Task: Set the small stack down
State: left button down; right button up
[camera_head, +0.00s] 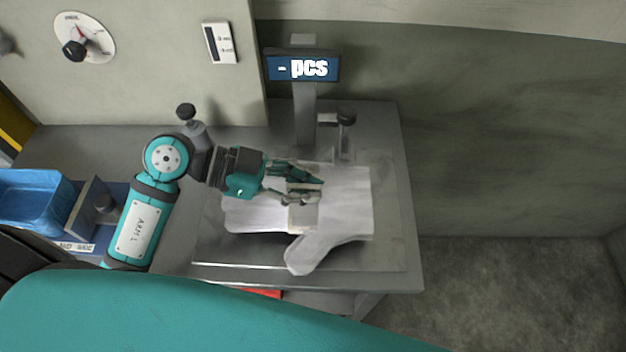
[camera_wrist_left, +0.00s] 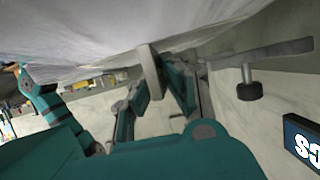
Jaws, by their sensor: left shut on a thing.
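The small stack of pale grey-white film gloves (camera_head: 345,205) is over the metal scale plate (camera_head: 240,253), with one thumb part pointing toward the front. A light band (camera_head: 303,213) runs across its middle. My left gripper (camera_head: 312,190) reaches in from the left and is shut on the stack near this band. In the left wrist view the stack (camera_wrist_left: 110,45) fills the top, and the fingers (camera_wrist_left: 155,85) meet at the band. I cannot tell whether the stack touches the plate. My right gripper is not in view.
A display reading "- pcs" (camera_head: 303,68) stands on a post behind the plate. A black-knobbed clamp (camera_head: 345,125) stands at the back edge. A blue bin (camera_head: 35,200) is at the left. Open floor (camera_head: 520,285) lies right of the table.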

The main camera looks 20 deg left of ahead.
aim_at(313, 169)
pick_arm(q)
jog(key=w, duration=0.3)
jog(key=shift+w, duration=0.25)
jog(key=shift+w+f, duration=0.1)
jog(key=shift+w, duration=0.2)
jog(key=shift+w+f, duration=0.1)
jog(key=shift+f, duration=1.75)
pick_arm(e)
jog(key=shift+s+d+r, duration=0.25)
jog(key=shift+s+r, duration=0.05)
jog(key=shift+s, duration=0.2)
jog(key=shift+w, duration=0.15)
pick_arm(q)
jog(key=c, duration=1.4)
grip_release()
jog(key=shift+f, duration=0.1)
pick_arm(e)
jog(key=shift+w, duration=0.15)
pick_arm(q)
jog(key=b+v, duration=0.1)
jog(key=v, duration=1.1)
jog(key=shift+a, duration=0.15)
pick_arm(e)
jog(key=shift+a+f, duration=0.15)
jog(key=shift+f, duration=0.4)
